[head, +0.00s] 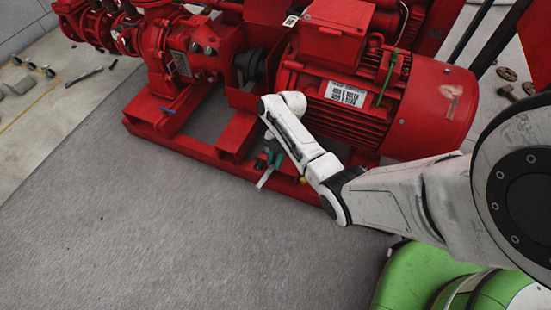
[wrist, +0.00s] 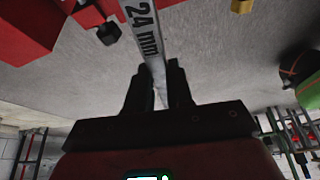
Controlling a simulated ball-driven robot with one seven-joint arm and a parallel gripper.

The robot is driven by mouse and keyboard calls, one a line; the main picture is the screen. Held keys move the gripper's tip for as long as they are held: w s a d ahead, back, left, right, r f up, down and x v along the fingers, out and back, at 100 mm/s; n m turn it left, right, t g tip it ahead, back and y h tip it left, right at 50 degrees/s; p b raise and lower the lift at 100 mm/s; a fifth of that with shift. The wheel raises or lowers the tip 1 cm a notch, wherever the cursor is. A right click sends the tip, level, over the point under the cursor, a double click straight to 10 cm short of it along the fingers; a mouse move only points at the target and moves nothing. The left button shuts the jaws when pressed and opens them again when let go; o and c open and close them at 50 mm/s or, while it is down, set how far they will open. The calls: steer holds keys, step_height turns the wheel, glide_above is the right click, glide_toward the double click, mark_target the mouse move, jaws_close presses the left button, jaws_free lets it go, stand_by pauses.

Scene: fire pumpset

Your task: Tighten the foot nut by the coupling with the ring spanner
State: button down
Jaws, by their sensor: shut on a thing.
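My gripper (wrist: 157,85) is shut on the steel ring spanner (wrist: 143,30), marked "24 mm", whose shaft runs up out of the wrist view. Its ring end is out of that view. In the head view my gripper (head: 269,152) is low by the near rail of the red base, partly behind my arm, and a pale end of the spanner (head: 264,179) sticks out below it. A dark nut or bolt head (wrist: 108,33) shows beside red metal, left of the spanner and apart from it; I cannot tell if it is the foot nut. The dark coupling (head: 251,65) sits left of the red motor (head: 345,95).
The red pump (head: 185,50) and base frame (head: 165,128) fill the upper middle. A small yellow thing (wrist: 241,6) shows at the wrist view's top. Loose hardware lies on the floor at left (head: 38,67) and right (head: 507,74). The grey mat (head: 150,230) is clear.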

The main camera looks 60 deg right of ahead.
steer(key=shift+f+b, duration=1.1)
steer(key=shift+f, duration=0.25)
stand_by(0.4)
steer(key=shift+w, duration=0.1)
stand_by(0.3)
steer(key=w+m, duration=0.1)
steer(key=w+d+m+t, duration=0.1)
steer(key=w+m, duration=0.1)
steer(key=w+m+t, duration=0.1)
steer(key=w, duration=0.1)
steer(key=shift+d+m+h, duration=0.25)
steer(key=shift+m+h, duration=0.05)
steer(key=shift+m, duration=0.1)
steer(key=shift+s+a, duration=0.15)
steer(key=shift+s, duration=0.2)
stand_by(0.6)
steer(key=shift+r, duration=0.1)
steer(key=shift+r+p, duration=2.45)
steer(key=shift+p, duration=0.1)
